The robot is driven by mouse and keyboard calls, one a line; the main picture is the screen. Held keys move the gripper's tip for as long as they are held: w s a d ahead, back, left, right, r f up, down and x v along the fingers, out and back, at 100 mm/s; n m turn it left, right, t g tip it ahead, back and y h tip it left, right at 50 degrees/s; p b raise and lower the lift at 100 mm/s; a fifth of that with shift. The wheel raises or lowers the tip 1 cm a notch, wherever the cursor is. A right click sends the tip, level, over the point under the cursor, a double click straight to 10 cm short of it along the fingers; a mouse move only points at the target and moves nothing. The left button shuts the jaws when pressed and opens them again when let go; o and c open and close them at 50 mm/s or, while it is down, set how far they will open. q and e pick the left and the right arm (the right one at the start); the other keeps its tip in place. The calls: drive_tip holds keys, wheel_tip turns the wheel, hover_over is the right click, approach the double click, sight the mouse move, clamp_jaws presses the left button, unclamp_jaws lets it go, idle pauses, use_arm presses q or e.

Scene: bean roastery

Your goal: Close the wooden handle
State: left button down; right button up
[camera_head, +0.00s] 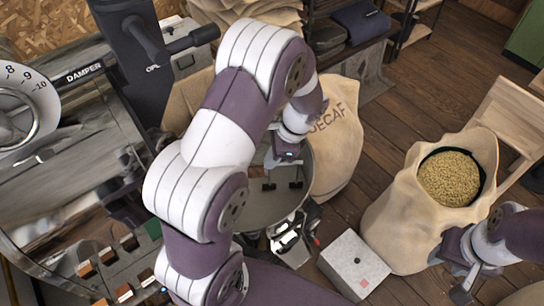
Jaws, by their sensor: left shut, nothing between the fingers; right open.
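I cannot clearly make out a wooden handle; part of the roaster front is hidden behind my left arm. A dark lever (192,40) juts right from the roaster's black column, above lettering that begins "OP". My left gripper (271,162) is small and partly hidden below its wrist, over the round metal tray (268,208). It is shut, and I see nothing held in it. My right gripper (452,279) is open and empty at the lower right, in front of the bean sack.
An open sack of beans (398,222) stands at right, and a DECAF sack (340,150) behind the tray. A pale box (353,264) sits on the wood floor. Small wooden tabs (125,291) line the lower left. A wooden chair (508,115) stands far right.

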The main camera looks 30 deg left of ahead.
use_arm(q)
drive_tip(key=shift+d, duration=0.1)
drive_tip(key=s+a, duration=0.2)
drive_tip(key=a, duration=0.1)
drive_tip(key=s+a, duration=0.2)
drive_tip(key=a, duration=0.1)
drive_tip(key=s+a+p, duration=0.1)
drive_tip(key=s+a, duration=0.1)
drive_tip(key=a, duration=0.1)
drive_tip(key=shift+s, duration=0.15)
drive_tip(key=shift+s+a, duration=0.1)
drive_tip(key=shift+a, duration=0.05)
